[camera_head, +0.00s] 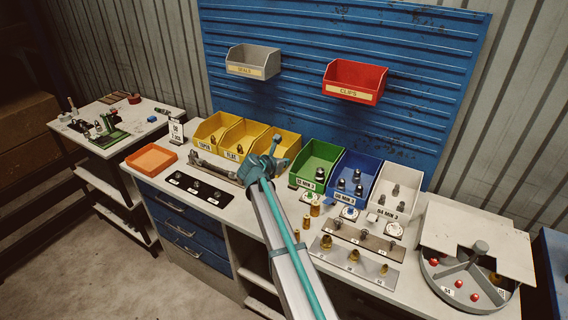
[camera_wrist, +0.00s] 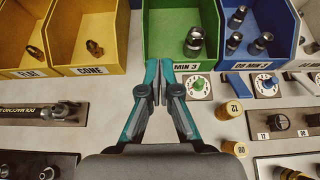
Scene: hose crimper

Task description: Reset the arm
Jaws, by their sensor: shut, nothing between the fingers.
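My gripper (camera_head: 266,158) hangs over the middle of the workbench (camera_head: 228,208), in front of the yellow and green bins. In the wrist view its two teal-tipped fingers (camera_wrist: 159,68) meet at the tips, with nothing between them. The tips lie over the front of the green bin (camera_wrist: 178,52) in that picture. My arm reaches up from the bottom of the head view and hides part of the bench behind it.
Yellow bins (camera_head: 212,130), a blue bin (camera_head: 352,178) and a white bin (camera_head: 394,194) line the bench. Small dials (camera_wrist: 197,86) and brass pieces (camera_wrist: 229,110) lie close to the fingers. A round tray (camera_head: 440,294) stands at right. An orange tray (camera_head: 151,158) sits at left.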

